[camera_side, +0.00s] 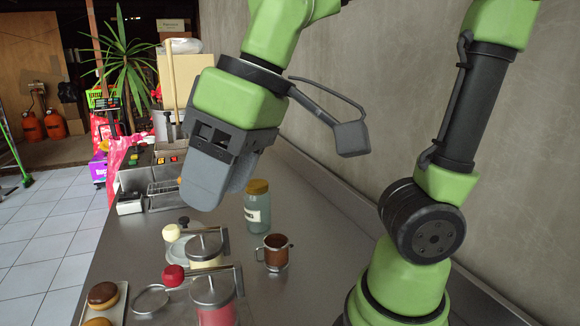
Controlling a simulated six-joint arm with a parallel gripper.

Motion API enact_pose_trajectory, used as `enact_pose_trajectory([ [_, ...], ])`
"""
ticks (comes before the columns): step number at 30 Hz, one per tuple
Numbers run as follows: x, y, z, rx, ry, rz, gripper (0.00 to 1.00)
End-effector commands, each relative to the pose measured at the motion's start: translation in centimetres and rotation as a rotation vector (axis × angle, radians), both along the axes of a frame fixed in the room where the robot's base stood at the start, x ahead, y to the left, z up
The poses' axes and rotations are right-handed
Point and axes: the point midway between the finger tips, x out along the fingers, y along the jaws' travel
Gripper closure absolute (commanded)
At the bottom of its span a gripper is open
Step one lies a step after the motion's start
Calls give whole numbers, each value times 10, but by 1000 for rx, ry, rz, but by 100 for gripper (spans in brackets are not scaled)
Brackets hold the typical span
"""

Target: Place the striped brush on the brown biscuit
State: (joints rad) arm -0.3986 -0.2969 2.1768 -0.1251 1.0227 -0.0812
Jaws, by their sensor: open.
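My gripper (213,193) hangs above the steel counter, pointing down, its jaws open. It is seen from the side, and I see nothing held in it. A round brown item with a dark glossy top (103,294) lies on a pale board at the lower left; I cannot tell if it is the brown biscuit. A second, tan-brown round item (97,322) is cut off by the bottom edge. I do not see a striped brush in this view. My gripper is well above and to the right of the board.
Two lidded jars, one cream (205,248) and one red (212,298), stand with levers beside a brown mug (276,251). A gold-lidded glass jar (257,207) is behind. A metal ring (150,299) lies left.

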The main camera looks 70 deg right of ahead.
Motion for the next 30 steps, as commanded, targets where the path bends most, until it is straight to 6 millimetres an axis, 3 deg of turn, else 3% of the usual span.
enact_pose_trajectory([
  [1,-8,-21,4,35,-42,-105,48],
  [3,-19,-40,5,75,-90,-226,48],
  [9,-41,-68,0,136,-184,-439,48],
  [30,-44,-72,-2,147,-202,-478,48],
])
